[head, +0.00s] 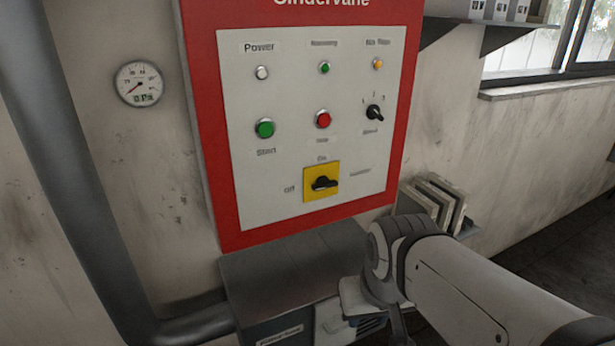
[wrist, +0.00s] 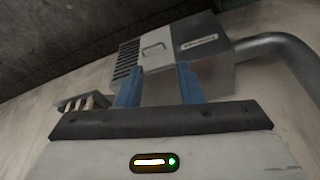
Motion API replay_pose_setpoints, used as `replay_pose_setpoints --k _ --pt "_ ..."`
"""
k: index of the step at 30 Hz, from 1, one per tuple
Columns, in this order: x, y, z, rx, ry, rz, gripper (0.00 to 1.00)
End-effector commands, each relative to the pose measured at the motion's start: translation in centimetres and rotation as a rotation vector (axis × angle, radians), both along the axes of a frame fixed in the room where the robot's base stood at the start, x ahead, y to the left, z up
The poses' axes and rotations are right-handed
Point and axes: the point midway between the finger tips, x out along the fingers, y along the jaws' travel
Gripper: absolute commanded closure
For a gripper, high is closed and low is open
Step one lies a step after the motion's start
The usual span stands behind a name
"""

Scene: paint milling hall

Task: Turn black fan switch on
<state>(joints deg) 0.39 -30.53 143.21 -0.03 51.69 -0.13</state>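On the control panel, a black rotary switch (head: 323,183) sits on a yellow square plate (head: 308,191). Its handle lies roughly level. "Off" is at its left, "On" above, and a blurred label at its right. A smaller black knob (head: 375,113) is higher at the right, with marks around it and a blurred label below. No label clearly reads "fan". My gripper (wrist: 158,82) shows two blue fingers held apart, with nothing visibly between them. They point toward a grey vented box (wrist: 210,75), and the panel is not seen in the wrist view.
The red-framed panel (head: 234,215) also has a green button (head: 264,128), a red button (head: 323,119) and small lamps. Below it is the metal box (head: 275,285). A thick pipe (head: 75,190) and gauge (head: 140,83) are at left. Binders (head: 435,203) stand right, below a window (head: 540,50).

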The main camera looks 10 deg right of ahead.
Motion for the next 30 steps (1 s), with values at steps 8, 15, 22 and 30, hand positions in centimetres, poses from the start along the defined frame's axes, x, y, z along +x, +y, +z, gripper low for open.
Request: replay_pose_setpoints --k 8,15,22,30 --pt "1.3 -0.5 -0.4 -0.026 -0.038 0.026 0.66" --pt "11.2 -4.7 -1.5 -0.278 -0.328 0.281 0.66" --pt "22.2 -6.5 -0.8 -0.646 -0.683 0.676 0.66" --pt "29.2 -4.7 -0.4 -1.027 -1.047 1.088 0.66"
